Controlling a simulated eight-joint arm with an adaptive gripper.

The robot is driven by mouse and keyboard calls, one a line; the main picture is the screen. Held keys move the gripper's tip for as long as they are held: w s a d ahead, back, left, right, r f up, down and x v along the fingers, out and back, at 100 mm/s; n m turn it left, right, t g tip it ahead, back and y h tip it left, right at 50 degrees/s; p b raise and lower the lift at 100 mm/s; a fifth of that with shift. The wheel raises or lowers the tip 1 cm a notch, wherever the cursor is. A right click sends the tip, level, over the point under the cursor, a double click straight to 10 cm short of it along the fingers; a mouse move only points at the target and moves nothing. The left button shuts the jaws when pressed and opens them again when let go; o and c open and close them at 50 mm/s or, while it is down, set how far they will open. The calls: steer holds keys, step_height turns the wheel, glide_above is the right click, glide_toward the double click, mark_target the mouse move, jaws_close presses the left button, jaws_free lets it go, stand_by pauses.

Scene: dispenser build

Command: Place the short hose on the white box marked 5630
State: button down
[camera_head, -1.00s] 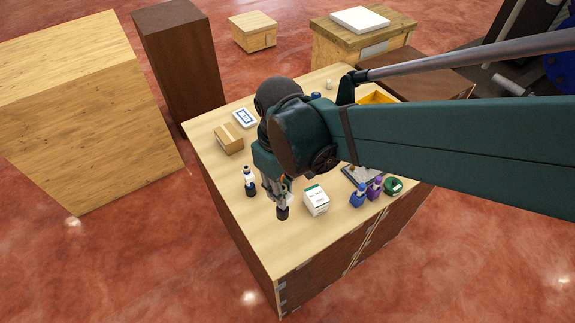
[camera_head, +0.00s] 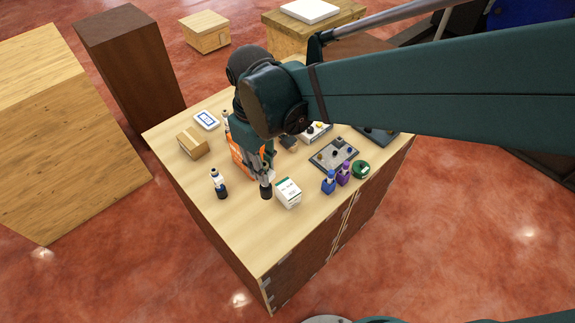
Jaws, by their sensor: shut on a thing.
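My gripper (camera_head: 265,184) points down over the front left part of the wooden table. It is shut on a short dark cylinder (camera_head: 266,193), which may be the short hose; it is too small to be sure. The white box (camera_head: 288,193) with a green band stands just right of my gripper. Its printed number is too small to read. A narrow gap seems to lie between the dark piece and the box, and nothing shows on the box's top. Whether the dark piece touches the table, I cannot tell.
A bottle with a black base (camera_head: 220,185) stands left of my gripper. A blue bottle (camera_head: 328,183), a purple bottle (camera_head: 343,174) and a green round item (camera_head: 361,169) stand right of the box. An orange item (camera_head: 241,160) is behind my gripper. The table's front corner is clear.

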steer(key=w+d+r+m, duration=0.1)
steer(key=w+d+r, duration=0.3)
steer(key=w+d, duration=0.1)
steer(key=shift+w+d+r+m, duration=0.3)
steer(key=shift+w+d, duration=0.05)
steer(key=shift+w, duration=0.55)
steer(key=shift+f, duration=3.05)
steer(key=shift+f, duration=2.1)
steer(key=c, duration=2.3)
jaws_free()
steer(key=shift+o, duration=0.2)
